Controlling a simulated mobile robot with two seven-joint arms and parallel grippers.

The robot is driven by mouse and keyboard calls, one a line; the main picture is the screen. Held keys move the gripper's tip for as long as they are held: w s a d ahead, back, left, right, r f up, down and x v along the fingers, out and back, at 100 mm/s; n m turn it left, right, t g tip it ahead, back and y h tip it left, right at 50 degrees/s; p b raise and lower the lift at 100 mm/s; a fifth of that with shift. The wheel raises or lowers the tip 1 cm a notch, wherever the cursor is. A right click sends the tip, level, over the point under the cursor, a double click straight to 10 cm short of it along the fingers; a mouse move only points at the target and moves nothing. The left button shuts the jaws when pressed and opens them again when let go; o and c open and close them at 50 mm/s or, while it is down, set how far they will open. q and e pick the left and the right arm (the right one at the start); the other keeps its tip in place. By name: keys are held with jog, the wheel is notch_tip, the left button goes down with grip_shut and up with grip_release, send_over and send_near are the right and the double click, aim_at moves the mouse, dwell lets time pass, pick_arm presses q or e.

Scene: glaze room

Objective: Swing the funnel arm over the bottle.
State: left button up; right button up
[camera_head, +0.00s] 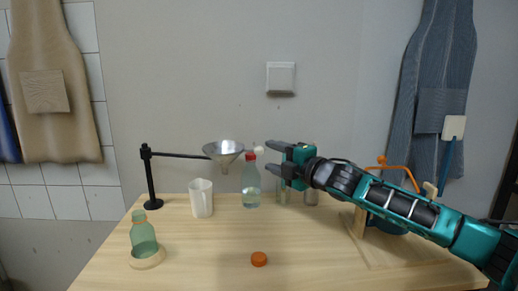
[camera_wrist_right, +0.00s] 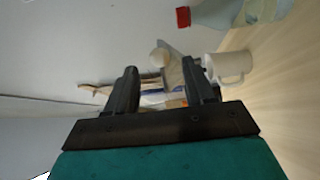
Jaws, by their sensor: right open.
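The metal funnel (camera_head: 223,149) hangs on a thin black arm (camera_head: 180,155) that reaches right from a black post (camera_head: 151,180) at the back left of the table. A pale round knob (camera_head: 261,154) shows just right of the funnel; it also shows in the right wrist view (camera_wrist_right: 160,57). An open green bottle (camera_head: 143,236) stands upright in a pale ring base (camera_head: 147,259) at the front left, away from the funnel. My right gripper (camera_head: 268,157) is open and empty, its fingertips just right of the knob. My left gripper is not in view.
A clear bottle with a red cap (camera_head: 251,187) stands below the knob, beside a white jug (camera_head: 202,198). An orange cap (camera_head: 259,259) lies at the front. A wooden stand is partly behind my right arm. The front middle of the table is mostly clear.

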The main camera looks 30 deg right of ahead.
aim_at(262, 152)
jog(key=shift+w+a+p, duration=0.25)
jog(key=shift+w+p, duration=0.1)
jog(key=shift+w, duration=1.15)
jog(key=shift+w+a+p, duration=0.2)
jog(key=shift+w+p, duration=0.1)
jog(key=shift+w, duration=1.15)
jog(key=shift+c, duration=0.4)
grip_shut()
